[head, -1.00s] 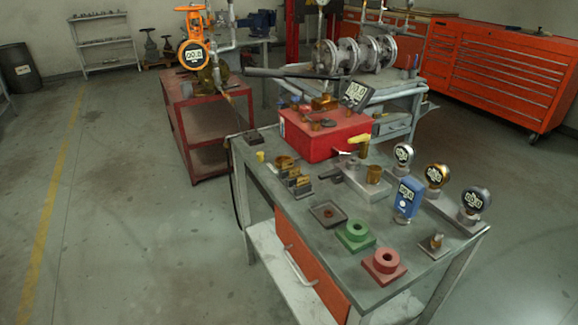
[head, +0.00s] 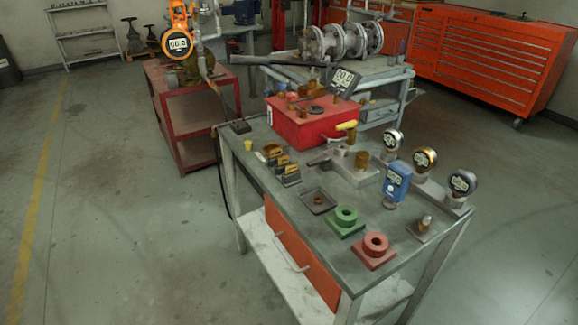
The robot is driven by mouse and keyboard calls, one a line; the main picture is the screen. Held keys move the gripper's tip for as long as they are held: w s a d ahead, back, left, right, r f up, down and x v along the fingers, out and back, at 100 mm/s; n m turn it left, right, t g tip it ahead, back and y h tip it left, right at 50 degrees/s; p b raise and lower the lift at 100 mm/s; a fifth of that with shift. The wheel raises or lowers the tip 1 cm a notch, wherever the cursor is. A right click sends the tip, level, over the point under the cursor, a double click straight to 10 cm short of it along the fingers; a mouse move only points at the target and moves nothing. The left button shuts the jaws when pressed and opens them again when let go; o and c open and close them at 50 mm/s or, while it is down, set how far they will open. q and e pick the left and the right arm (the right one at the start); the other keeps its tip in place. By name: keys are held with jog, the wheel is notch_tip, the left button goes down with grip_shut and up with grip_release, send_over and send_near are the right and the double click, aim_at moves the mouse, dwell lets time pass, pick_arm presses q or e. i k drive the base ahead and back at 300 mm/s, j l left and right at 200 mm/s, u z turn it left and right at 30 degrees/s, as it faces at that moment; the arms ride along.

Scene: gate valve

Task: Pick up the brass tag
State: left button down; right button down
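Several small brass-coloured upright pieces (head: 282,161) stand in a row in dark holders on the left part of the grey workbench (head: 330,241). They may include the brass tag, but at this size I cannot tell which piece is the tag. Neither my left nor my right gripper is in view.
The bench also holds a red box (head: 297,133), a dark tray (head: 318,203), a green ring block (head: 345,221), a red ring block (head: 374,249), a blue meter (head: 396,184) and several round gauges (head: 424,160). A red cart (head: 193,124) stands behind left. The left floor is clear.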

aim_at(275, 153)
jog(key=i+j, duration=0.3)
jog(key=j, duration=0.15)
jog(key=i+j, duration=0.6)
jog(key=j, duration=0.25)
jog(key=i+j, duration=0.3)
jog(key=j+z, duration=0.15)
jog(key=z, duration=0.2)
jog(key=i+j+z, duration=0.1)
jog(key=z, duration=0.25)
jog(key=j+z, duration=0.35)
jog(key=l, duration=0.1)
